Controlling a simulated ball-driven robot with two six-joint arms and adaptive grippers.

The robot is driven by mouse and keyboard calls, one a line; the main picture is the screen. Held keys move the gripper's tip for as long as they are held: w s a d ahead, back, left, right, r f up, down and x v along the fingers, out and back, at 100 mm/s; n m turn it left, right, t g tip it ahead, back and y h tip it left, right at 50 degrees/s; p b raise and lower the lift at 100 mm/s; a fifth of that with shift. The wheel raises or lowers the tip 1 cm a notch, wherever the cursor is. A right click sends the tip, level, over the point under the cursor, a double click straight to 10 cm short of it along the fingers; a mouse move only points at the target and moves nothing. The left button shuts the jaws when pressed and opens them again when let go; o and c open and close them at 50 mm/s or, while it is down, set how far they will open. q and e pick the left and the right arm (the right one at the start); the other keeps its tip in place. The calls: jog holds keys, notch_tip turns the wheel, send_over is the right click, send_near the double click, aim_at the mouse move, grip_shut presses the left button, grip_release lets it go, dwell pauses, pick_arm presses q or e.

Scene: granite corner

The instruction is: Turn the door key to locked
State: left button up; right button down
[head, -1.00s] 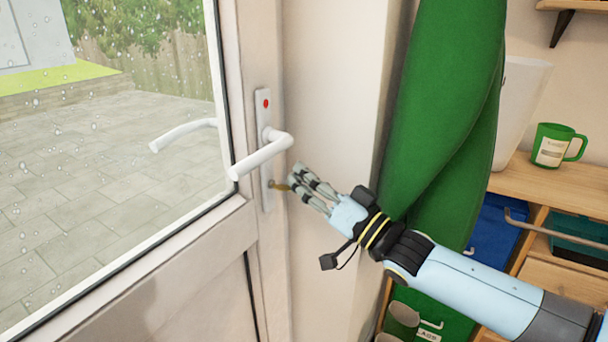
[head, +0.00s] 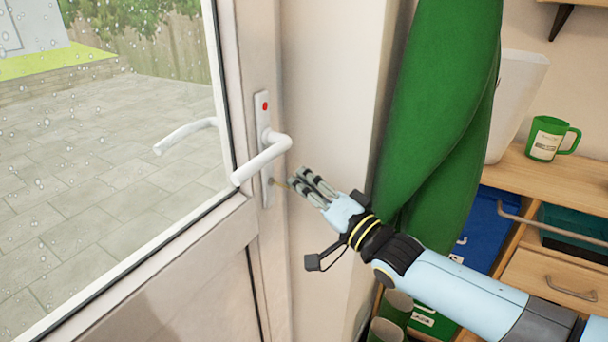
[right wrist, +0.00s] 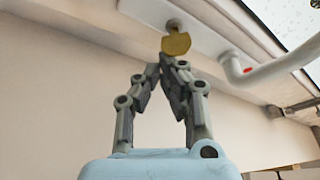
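The brass key (head: 281,185) sits in the lock near the bottom of the white door plate (head: 267,178), below the white lever handle (head: 262,160). A red mark (head: 265,106) shows near the plate's top. My right gripper (head: 294,180) is at the key from the right. In the right wrist view its fingertips (right wrist: 162,64) come together at the bow's lower left edge. The bow shows beyond the tips, not between them; I cannot tell whether they touch it. My left gripper is out of view.
The glazed door (head: 120,130) fills the left. A green cloth (head: 440,110) hangs right of the pale wall, behind my right arm. A wooden shelf unit (head: 550,190) with a green mug (head: 552,139) stands at the right. Green boots (head: 390,318) stand below.

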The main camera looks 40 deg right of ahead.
jog(key=shift+s+a+f+m+g+h+p, duration=0.1)
jog(key=shift+f+m+g+h+p, duration=0.2)
jog(key=shift+m, duration=0.65)
jog(key=shift+w+f+m+g+h+p, duration=0.1)
jog(key=shift+m+g+p, duration=0.25)
jog(key=shift+m, duration=0.55)
jog(key=shift+s+a+f+m+g+h+p, duration=0.15)
jog(key=shift+m+p, duration=0.25)
jog(key=shift+m, duration=0.55)
jog(key=shift+d+f, duration=0.1)
jog(key=shift+f, duration=0.15)
